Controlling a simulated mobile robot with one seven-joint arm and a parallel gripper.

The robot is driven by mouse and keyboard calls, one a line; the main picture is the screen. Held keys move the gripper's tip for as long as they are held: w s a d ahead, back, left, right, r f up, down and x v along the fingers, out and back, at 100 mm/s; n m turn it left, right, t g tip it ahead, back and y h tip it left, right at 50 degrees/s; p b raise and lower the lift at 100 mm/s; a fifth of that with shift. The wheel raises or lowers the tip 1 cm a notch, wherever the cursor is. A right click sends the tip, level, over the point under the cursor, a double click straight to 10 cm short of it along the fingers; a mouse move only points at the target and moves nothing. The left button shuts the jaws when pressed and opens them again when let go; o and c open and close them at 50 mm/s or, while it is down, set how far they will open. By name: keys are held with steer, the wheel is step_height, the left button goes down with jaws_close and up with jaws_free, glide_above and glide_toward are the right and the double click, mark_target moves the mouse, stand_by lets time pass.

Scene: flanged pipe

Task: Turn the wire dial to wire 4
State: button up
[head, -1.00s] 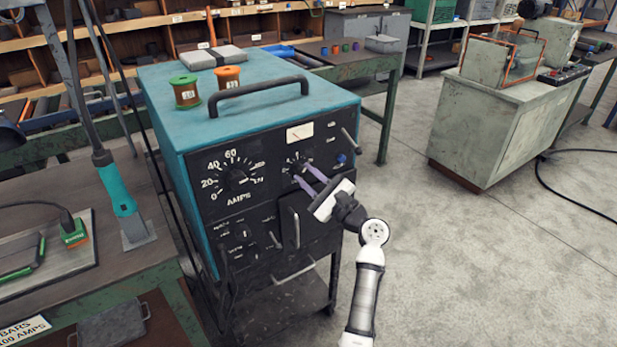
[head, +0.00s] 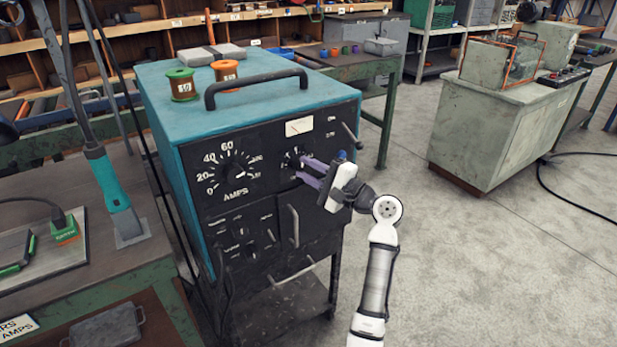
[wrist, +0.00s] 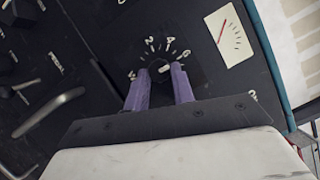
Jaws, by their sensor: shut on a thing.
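The wire dial (head: 291,160) is a small black knob with white markings on the front panel of the teal welding machine (head: 165,118). In the wrist view the dial (wrist: 160,68) shows between my fingertips, with a white pointer mark and numerals around it. The exact setting cannot be read. My gripper (head: 304,167) has purple fingers and is shut on the dial, one finger at each side. It also shows in the wrist view (wrist: 160,80). The fingers cover part of the dial's lower scale.
A larger amps dial (head: 234,176) is left of the wire dial. A meter (head: 299,127) is above it, and a handle (head: 293,225) and lever (head: 351,135) stick out nearby. Two spools (head: 181,84) stand on top. Open floor lies to the right.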

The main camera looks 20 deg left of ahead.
steer(key=n, duration=0.2)
steer(key=n+h+b, duration=0.1)
steer(key=n, duration=0.1)
steer(key=shift+r+n+g, duration=0.2)
steer(key=shift+n+g, duration=0.1)
steer(key=shift+r+n+h+b, duration=0.25)
steer(key=shift+n+h+b, duration=0.15)
steer(key=shift+n+h, duration=0.95)
steer(key=shift+n+y, duration=0.25)
steer(key=shift+n, duration=0.2)
steer(key=o, duration=1)
steer(key=shift+d, duration=0.1)
steer(key=b+v, duration=0.2)
steer(key=v, duration=1.1)
steer(key=shift+d+r+b, duration=0.15)
steer(key=shift+d+b, duration=0.15)
steer(key=shift+d, duration=0.05)
